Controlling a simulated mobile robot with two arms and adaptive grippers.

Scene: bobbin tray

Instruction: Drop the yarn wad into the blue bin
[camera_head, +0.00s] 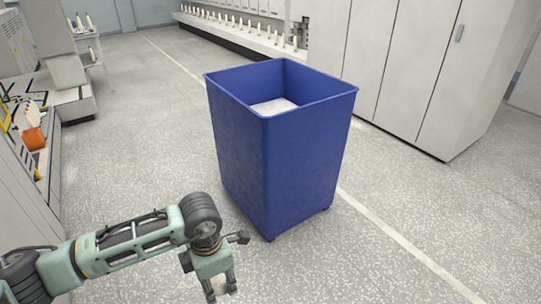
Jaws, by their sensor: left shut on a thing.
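The blue bin (270,160) stands upright on the floor in the middle of the head view, with its top open. Something pale (273,106) lies inside it. My left gripper (221,291) is at the bottom of the view, pointing down, in front of the bin and to its left, below rim height in the picture. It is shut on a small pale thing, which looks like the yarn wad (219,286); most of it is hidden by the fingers. My right gripper is not in view.
Tall pale cabinets (415,70) stand behind the bin at right. A machine with a row of white bobbins (245,28) runs along the back. A bench with an orange container (34,138) is at left. Speckled floor (420,220) is clear at right.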

